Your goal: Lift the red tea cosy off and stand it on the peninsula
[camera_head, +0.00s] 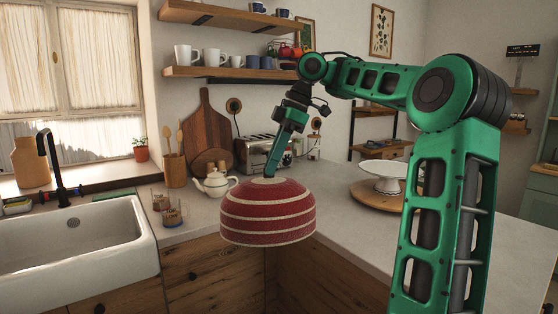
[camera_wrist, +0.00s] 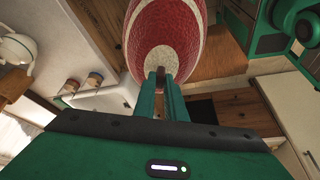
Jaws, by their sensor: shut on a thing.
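The red tea cosy (camera_head: 268,212), a dome with pale stripes, hangs upright from my gripper (camera_head: 268,174) at the inner corner of the counters. In the head view its lower edge shows against the wooden cabinet fronts. My gripper is shut on the pale patch at its top; in the wrist view the fingertips (camera_wrist: 162,76) meet the striped cosy (camera_wrist: 165,24). A cream teapot (camera_head: 216,184) stands uncovered on the counter behind and left; it also shows in the wrist view (camera_wrist: 17,48). The peninsula (camera_head: 345,215) is the pale worktop to the right, partly hidden by my arm.
A white cake stand (camera_head: 385,172) on a round wooden board (camera_head: 372,196) occupies part of the peninsula. Two small jars (camera_head: 171,214) stand near the sink (camera_head: 80,245). A toaster (camera_head: 255,152) is behind the cosy. The peninsula's near part is bare.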

